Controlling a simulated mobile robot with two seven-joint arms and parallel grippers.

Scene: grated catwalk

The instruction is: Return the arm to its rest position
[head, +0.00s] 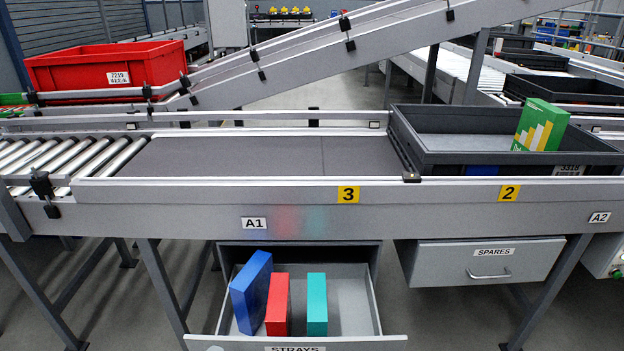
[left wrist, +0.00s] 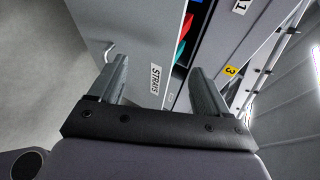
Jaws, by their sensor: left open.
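My left gripper (left wrist: 158,68) shows in the left wrist view with its two fingers spread apart and nothing between them. It is outside the front of the drawer labelled STRAYS, whose front panel (left wrist: 135,35) and handle show beyond the fingers. The head view shows neither of my grippers. There the STRAYS drawer (head: 350,301) stands pulled open at bottom centre. In it are a tilted blue box (head: 250,291), a red box (head: 277,304) and a teal box (head: 317,304), the last two upright.
The conveyor (head: 230,157) runs above the drawer, its dark belt bare. On its right a dark grey tray (head: 455,164) holds a green and yellow box (head: 539,126). The SPARES drawer (head: 487,268) is shut. A red bin (head: 105,70) sits at back left.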

